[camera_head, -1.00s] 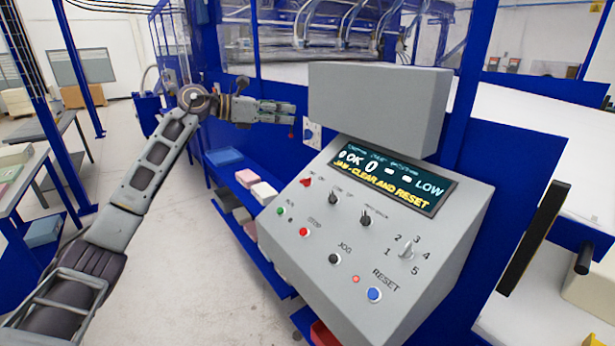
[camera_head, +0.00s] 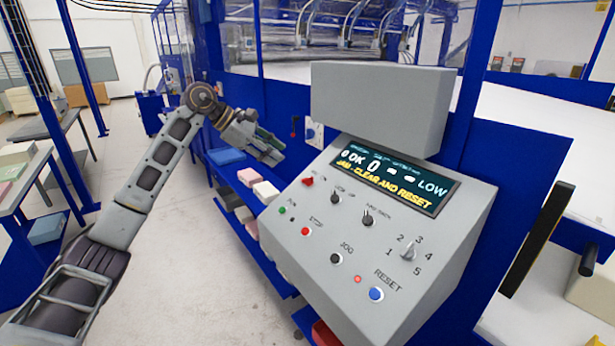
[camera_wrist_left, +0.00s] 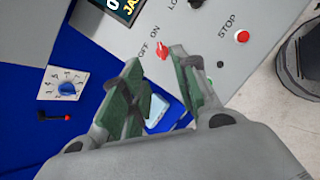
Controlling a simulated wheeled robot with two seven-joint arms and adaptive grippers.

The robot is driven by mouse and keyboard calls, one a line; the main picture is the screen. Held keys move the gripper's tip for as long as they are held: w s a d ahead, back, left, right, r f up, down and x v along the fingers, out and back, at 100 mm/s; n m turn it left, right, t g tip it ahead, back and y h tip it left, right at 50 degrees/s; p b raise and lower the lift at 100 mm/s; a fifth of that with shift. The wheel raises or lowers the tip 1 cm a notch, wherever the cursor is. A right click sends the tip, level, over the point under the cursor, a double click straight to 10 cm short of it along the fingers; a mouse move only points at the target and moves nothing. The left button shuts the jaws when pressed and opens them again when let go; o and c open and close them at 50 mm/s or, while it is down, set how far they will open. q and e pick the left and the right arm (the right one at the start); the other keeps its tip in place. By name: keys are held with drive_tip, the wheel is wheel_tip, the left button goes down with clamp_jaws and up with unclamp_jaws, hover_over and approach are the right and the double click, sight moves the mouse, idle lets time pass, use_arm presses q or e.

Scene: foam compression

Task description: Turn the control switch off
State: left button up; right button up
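The red switch (camera_head: 308,181) with OFF and ON labels sits at the upper left of the grey sloped control panel (camera_head: 330,285). In the left wrist view the red switch (camera_wrist_left: 162,49) shows just beyond the fingertips; I cannot tell its setting for sure. My left gripper (camera_head: 275,152) is up and left of the panel in the head view, angled down toward it and apart from the switch. In the wrist view the left gripper (camera_wrist_left: 156,62) has its green-padded fingers apart with nothing held. My right gripper is out of view.
The display (camera_head: 396,178) reads "JAM - CLEAR AND RESET". Other panel controls include a black knob (camera_head: 335,197), a red STOP button (camera_head: 305,231) and a blue RESET button (camera_head: 376,294). A blue dial (camera_wrist_left: 68,88) and red-tipped lever (camera_wrist_left: 55,118) are on the blue wall.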

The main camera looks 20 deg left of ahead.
sight(310, 177)
use_arm(q)
drive_tip(key=shift+d+f, duration=0.1)
drive_tip(key=p+x, duration=0.2)
drive_tip(key=x, duration=1)
drive_tip(key=shift+d, duration=0.1)
drive_tip(key=shift+w+d+f, duration=0.3)
drive_tip(key=shift+d+f, duration=0.1)
drive_tip(key=shift+f, duration=0.15)
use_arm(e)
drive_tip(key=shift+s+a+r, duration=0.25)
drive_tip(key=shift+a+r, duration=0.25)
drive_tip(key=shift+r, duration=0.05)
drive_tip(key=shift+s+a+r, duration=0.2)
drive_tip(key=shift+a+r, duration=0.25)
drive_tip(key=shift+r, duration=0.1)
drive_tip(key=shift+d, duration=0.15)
use_arm(q)
clamp_jaws()
